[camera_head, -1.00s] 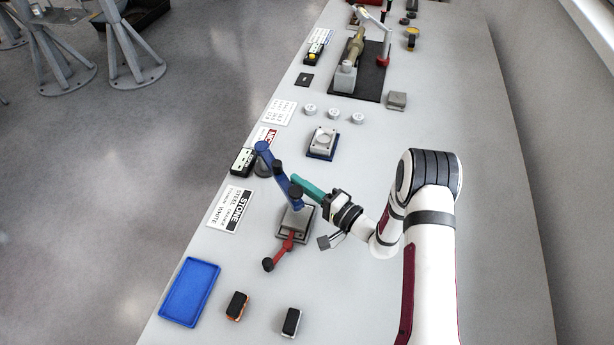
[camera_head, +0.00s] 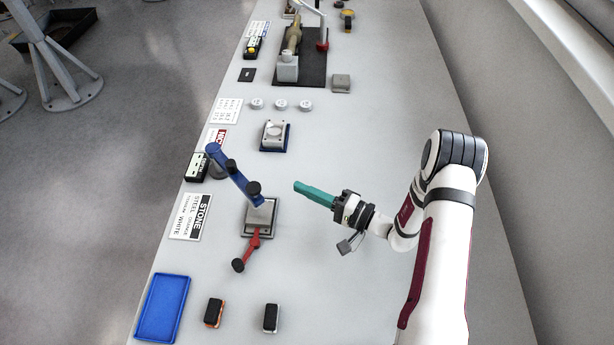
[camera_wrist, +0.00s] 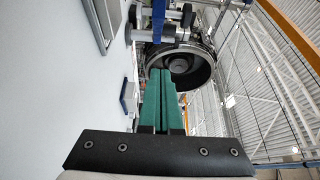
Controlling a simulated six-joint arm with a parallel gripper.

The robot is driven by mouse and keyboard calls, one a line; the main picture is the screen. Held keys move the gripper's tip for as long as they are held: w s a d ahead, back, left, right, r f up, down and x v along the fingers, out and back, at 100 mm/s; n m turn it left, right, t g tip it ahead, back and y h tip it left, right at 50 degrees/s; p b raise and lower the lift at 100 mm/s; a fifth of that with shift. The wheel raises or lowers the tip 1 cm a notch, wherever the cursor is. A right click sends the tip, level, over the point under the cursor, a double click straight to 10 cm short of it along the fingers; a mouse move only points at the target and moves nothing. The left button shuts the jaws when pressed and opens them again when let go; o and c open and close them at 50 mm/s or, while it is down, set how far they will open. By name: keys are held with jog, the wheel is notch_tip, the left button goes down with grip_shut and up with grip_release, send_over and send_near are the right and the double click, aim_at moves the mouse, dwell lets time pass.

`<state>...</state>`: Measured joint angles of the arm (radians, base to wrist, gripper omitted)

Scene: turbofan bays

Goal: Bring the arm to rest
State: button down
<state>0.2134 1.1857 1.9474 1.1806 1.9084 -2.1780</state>
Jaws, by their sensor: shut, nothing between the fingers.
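My gripper (camera_head: 299,187) has teal fingers that lie together with nothing between them. It hangs above the grey bench, to the right of the fixture with the blue and red levers, and is clear of it. In the wrist view the teal fingers (camera_wrist: 163,76) point forward, side by side. The fixture's grey block (camera_head: 260,216) carries a blue lever (camera_head: 232,176) slanting up to the left and a red lever (camera_head: 248,250) slanting down to the left.
A blue tray (camera_head: 162,308) and two dark blocks (camera_head: 214,312) (camera_head: 271,317) lie at the near end. A blue-based unit (camera_head: 274,136) and three white discs (camera_head: 281,104) sit farther back. The bench right of the discs is clear. A round engine opening (camera_wrist: 185,66) shows in the wrist view.

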jog(key=s+a+r+n+g+h, duration=0.2)
jog(key=s+r+n+g+h, duration=0.25)
jog(key=s+r+g, duration=0.95)
jog(key=s+d+r+m+t+h, duration=0.1)
jog(key=s+d+m+t+h, duration=0.4)
jog(key=s+d+h, duration=0.5)
jog(key=s+d+t, duration=0.1)
jog(key=s+d, duration=0.1)
jog(key=s, duration=0.2)
jog(key=shift+r, duration=0.15)
